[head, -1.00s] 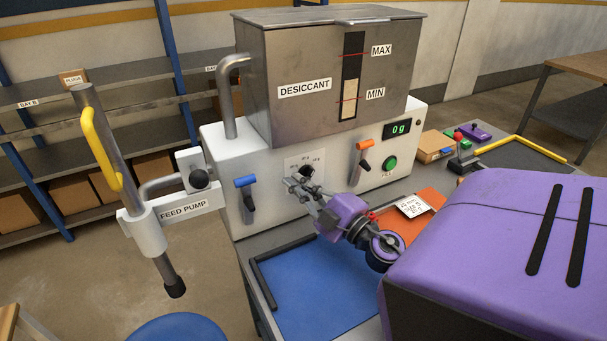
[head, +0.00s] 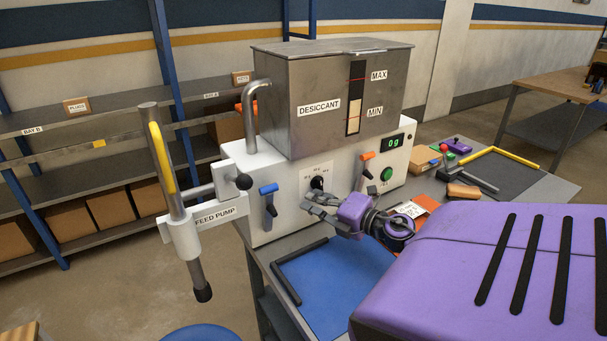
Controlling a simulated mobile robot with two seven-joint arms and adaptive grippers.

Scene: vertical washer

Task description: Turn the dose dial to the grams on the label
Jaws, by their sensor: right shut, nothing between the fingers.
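The dose dial (head: 317,183) is a dark knob on a small white plate on the front of the white machine. Its scale marks are too small to read, and its pointer setting is unclear. My right gripper (head: 312,204) is shut and empty, with its fingertips just below the dial; I cannot tell whether they touch the machine. The white label (head: 410,209) lies by an orange sheet (head: 427,202), behind my right wrist; its writing is not legible. My left gripper is out of view.
An orange lever (head: 364,168) and green button (head: 386,174) are right of the dial, a blue lever (head: 268,198) left. The feed pump (head: 183,205) stands farther left. The blue mat (head: 330,285) is clear.

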